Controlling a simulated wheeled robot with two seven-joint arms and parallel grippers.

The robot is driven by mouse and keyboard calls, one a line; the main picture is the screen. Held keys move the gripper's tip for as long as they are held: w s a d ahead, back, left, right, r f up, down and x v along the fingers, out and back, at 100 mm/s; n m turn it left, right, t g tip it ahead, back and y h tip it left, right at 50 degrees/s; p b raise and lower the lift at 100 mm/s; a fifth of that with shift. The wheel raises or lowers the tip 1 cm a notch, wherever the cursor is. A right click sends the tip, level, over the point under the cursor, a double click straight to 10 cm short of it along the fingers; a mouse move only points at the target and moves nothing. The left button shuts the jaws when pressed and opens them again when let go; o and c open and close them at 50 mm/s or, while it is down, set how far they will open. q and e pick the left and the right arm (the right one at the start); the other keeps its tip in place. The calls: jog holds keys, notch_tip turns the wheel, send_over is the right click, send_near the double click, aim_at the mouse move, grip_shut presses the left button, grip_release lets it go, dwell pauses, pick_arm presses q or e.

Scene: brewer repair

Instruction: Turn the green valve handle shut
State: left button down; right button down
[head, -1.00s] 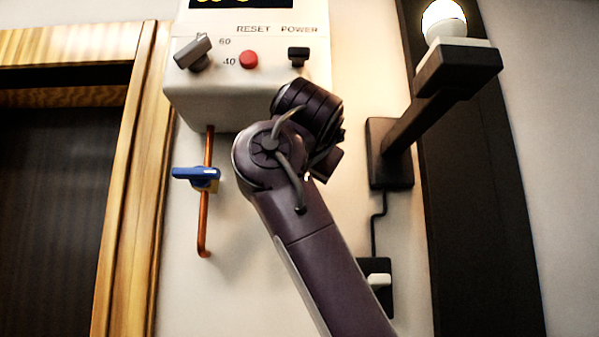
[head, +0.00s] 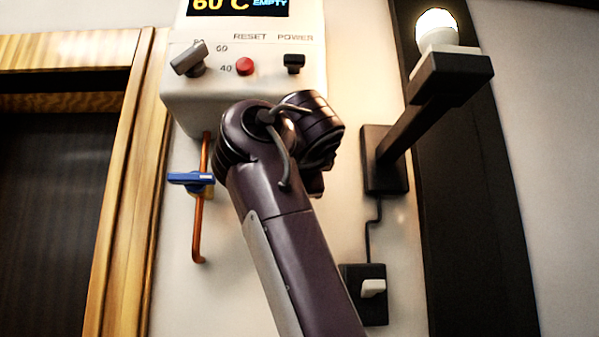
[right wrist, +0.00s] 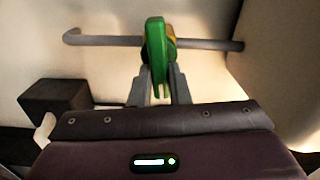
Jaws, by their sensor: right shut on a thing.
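The green valve handle (right wrist: 156,55) is in the middle of the right wrist view. It sits on a grey horizontal pipe (right wrist: 105,40), and in this picture its long side runs across the pipe. My right gripper (right wrist: 160,80) is shut on the handle, with one finger on each side of it. In the head view my right arm hides the green handle, the grey pipe and the gripper. My left gripper is in neither view.
A white brewer box (head: 240,95) hangs above, with a knob, a red button, a switch and a display reading 60 C EMPTY. A blue valve handle (head: 190,179) on a copper pipe is left of my arm. A lamp (head: 450,75) and a socket (head: 372,290) are to the right.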

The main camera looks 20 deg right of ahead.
jog(key=shift+m, duration=0.6)
jog(key=c, duration=1.7)
grip_release()
jog(key=o, duration=0.3)
jog(key=shift+w+f, duration=0.1)
jog(key=shift+w, duration=0.05)
jog(key=shift+o, duration=0.2)
